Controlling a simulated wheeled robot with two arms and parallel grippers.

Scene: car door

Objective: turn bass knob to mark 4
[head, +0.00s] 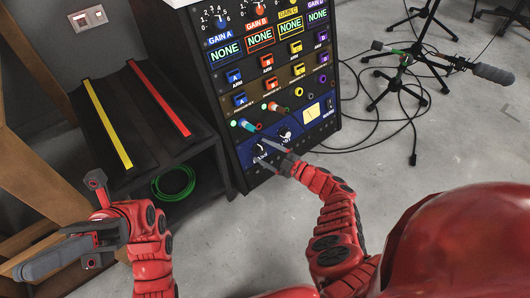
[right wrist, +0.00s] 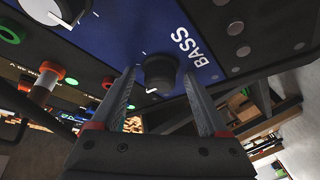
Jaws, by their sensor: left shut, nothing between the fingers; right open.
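The bass knob (right wrist: 158,72) is a round black knob on a blue panel. In the right wrist view the white word BASS is beside it, and short white marks show around it. In the head view the knob (head: 258,149) is low on the panel front, partly hidden by my gripper. My right gripper (head: 264,151) is open at the panel. In the right wrist view its fingers (right wrist: 158,76) stand on either side of the knob, with visible gaps. I cannot read which mark the knob points to. My left gripper (head: 36,263) is shut and empty at the lower left.
A second knob (head: 285,132) is up and right of the bass knob. Coloured plugs (head: 249,126) stick out above it. A black bench (head: 130,115) with yellow and red strips stands at left. Microphone stands (head: 400,75) and cables lie at right.

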